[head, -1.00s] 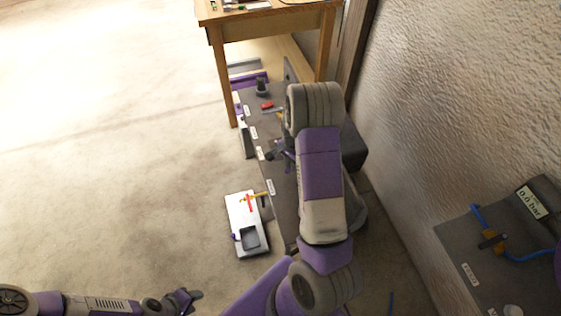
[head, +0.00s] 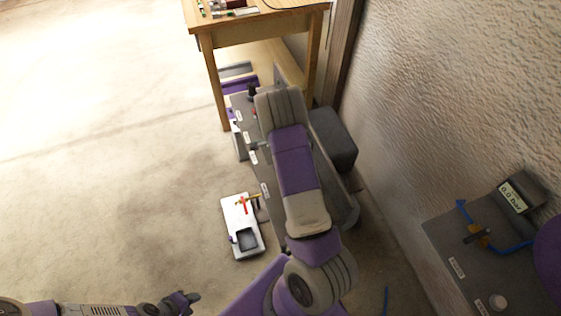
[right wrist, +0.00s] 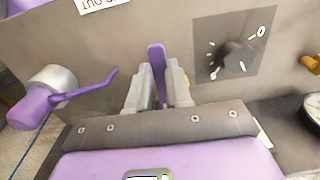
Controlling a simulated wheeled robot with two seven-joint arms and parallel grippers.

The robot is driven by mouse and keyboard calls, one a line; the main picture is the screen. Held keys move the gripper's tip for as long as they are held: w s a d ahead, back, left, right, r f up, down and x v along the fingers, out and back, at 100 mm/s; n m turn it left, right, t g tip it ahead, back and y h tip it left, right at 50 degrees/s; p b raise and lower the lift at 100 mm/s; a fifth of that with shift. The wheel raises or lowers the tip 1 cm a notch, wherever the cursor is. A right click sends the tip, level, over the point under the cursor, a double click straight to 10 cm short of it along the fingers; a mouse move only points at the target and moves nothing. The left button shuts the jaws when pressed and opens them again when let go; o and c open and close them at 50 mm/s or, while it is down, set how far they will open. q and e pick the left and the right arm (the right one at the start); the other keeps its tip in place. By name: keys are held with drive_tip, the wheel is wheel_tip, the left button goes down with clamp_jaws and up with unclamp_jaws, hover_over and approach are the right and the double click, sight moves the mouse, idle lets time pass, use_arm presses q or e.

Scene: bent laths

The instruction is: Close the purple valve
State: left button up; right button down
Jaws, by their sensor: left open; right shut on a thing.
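In the right wrist view, an upright flat purple handle (right wrist: 156,62) stands between the fingers of my right gripper (right wrist: 157,92), which is shut on it. A second purple lever (right wrist: 95,88) on a grey round body is to the left, apart from the gripper. I cannot tell which of the two is the purple valve. In the head view my right arm covers that gripper and the handle. My left gripper (head: 188,301) is open and empty at the lower left, over the floor, far from the panel.
A black dial knob (right wrist: 234,60) is right of the gripper, and a gauge (right wrist: 312,108) at the right edge. In the head view are a wooden table (head: 258,24), a white tray-like device (head: 237,214) on the floor, and a display (head: 512,195) at right. Floor at left is clear.

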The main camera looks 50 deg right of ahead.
drive_tip(key=c, duration=1)
unclamp_jaws()
drive_tip(key=shift+c, duration=0.2)
wheel_tip(320, 180, up, 8)
drive_tip(key=shift+f+p, duration=0.25)
drive_tip(key=shift+p, duration=0.9)
